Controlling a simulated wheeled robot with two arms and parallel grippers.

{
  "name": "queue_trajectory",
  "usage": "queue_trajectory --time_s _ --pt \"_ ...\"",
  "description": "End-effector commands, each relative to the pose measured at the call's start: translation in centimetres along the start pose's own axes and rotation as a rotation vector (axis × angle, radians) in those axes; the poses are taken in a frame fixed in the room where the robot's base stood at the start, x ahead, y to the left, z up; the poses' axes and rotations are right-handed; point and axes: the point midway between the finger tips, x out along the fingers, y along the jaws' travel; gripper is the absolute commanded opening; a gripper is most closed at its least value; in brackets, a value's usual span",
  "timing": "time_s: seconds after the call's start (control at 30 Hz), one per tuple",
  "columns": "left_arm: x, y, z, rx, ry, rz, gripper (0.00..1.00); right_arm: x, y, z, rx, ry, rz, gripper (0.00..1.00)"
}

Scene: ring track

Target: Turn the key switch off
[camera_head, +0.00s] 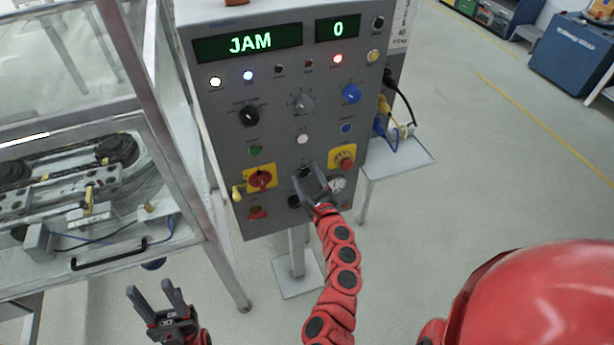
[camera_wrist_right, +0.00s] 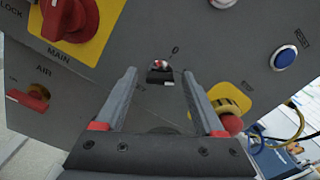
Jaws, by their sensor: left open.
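The key switch (camera_wrist_right: 160,70) is a small round silvery part with a black piece below it, on the grey control panel (camera_head: 225,120). In the right wrist view it lies between my right gripper's two fingertips, with a "0" mark above it. My right gripper (camera_head: 309,178) is open in front of the panel's lower middle and partly covers the switch in the head view. Its fingers (camera_wrist_right: 158,80) stand apart on both sides of the switch, with no visible grip on it. My left gripper (camera_head: 156,295) is open and empty over the floor at lower left.
A red rotary main switch (camera_head: 260,180) on a yellow plate and a red emergency button (camera_head: 347,163) on yellow flank the area. A display (camera_head: 248,43) reads "JAM". A framed machine enclosure (camera_head: 205,235) stands left; a side shelf (camera_head: 405,163) with cables sticks out right.

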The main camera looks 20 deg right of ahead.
Motion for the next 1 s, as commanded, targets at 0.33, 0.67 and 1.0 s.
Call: queue_trajectory --time_s 0.33,0.67,1.0 --pt "0.0 0.0 0.0 0.0 0.0 0.0 0.5 0.0 0.0 0.0 0.0 0.0 0.0 0.06" --pt "-0.3 0.0 0.0 0.0 0.0 0.0 0.5 0.0 0.0 -0.1 -0.017 0.0 0.0 0.0" --pt "-2.4 0.1 0.4 0.0 0.0 0.0 0.5 0.0 0.3 -0.3 -0.193 -0.002 0.0 0.0"
